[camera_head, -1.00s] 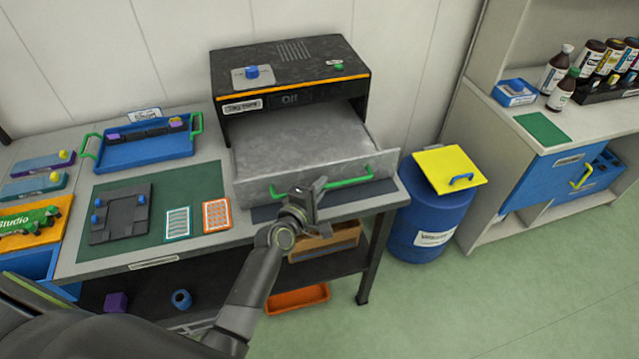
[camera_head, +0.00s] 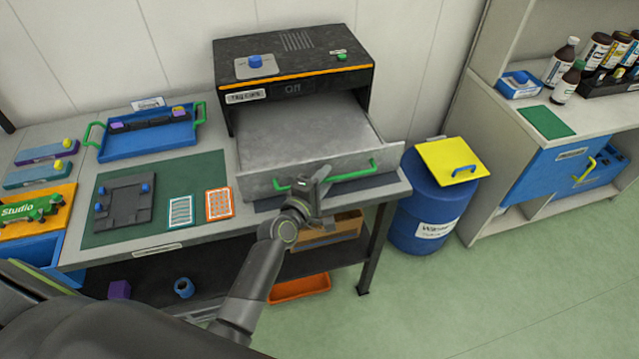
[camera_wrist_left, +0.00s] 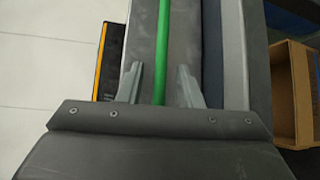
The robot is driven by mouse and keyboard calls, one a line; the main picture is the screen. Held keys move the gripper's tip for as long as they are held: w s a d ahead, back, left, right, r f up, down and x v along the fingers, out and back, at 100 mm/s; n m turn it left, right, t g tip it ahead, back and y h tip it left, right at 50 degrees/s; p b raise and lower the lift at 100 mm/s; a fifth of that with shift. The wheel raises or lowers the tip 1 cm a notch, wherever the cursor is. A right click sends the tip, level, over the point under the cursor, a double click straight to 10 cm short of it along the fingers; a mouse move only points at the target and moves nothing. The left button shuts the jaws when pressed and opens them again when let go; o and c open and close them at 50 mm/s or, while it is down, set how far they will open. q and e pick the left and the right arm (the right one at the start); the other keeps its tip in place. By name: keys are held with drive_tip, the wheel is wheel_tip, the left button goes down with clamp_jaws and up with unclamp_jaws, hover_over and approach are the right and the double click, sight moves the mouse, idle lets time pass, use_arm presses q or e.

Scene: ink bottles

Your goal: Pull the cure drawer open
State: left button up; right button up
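The cure drawer (camera_head: 300,134) is a grey metal tray pulled well out of the black curing unit (camera_head: 350,80), with a green bar handle (camera_head: 355,175) along its front. My left gripper (camera_head: 314,184) is at the handle, near the middle of the drawer front. In the left wrist view the green handle (camera_wrist_left: 161,50) runs between the two fingertips (camera_wrist_left: 160,85), with a gap on each side, so the fingers are open around it. Part of the handle is hidden behind the gripper in the head view. My right gripper is not in view.
A blue barrel (camera_head: 425,220) with a yellow lid stands right of the bench. A cardboard box (camera_head: 340,230) sits below the drawer. A blue tray (camera_head: 150,145), a green mat (camera_head: 190,170) and cards lie to the left. The floor at front right is clear.

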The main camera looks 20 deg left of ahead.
use_arm(q)
drive_tip(key=b+v, duration=0.3)
drive_tip(key=v, duration=1.4)
drive_tip(key=shift+s, duration=0.2)
drive_tip(key=s+a+f+m+g+y, duration=0.1)
drive_tip(key=s+f+m+g, duration=0.1)
drive_tip(key=f, duration=0.8)
drive_tip(key=s+a+f+m+g+y, duration=0.1)
drive_tip(key=s+f+m+g, duration=0.2)
drive_tip(key=f, duration=0.7)
drive_tip(key=s+a+f+m+g, duration=0.2)
drive_tip(key=f, duration=0.8)
drive_tip(key=s+a+f+m+g, duration=0.2)
drive_tip(key=s+f, duration=0.4)
drive_tip(key=s, duration=0.3)
drive_tip(key=s+a+f+m+g+y, duration=0.1)
drive_tip(key=s+a+f+m+g, duration=0.1)
drive_tip(key=s+f, duration=0.4)
drive_tip(key=s+a+f+m+g+y, duration=0.1)
drive_tip(key=s+f+m+g, duration=0.2)
drive_tip(key=s+f+m, duration=0.3)
drive_tip(key=s, duration=0.5)
drive_tip(key=shift+s+a+f+g, duration=0.2)
drive_tip(key=shift+s+a+g, duration=0.15)
drive_tip(key=shift+a+g, duration=0.05)
drive_tip(key=shift+s, duration=0.1)
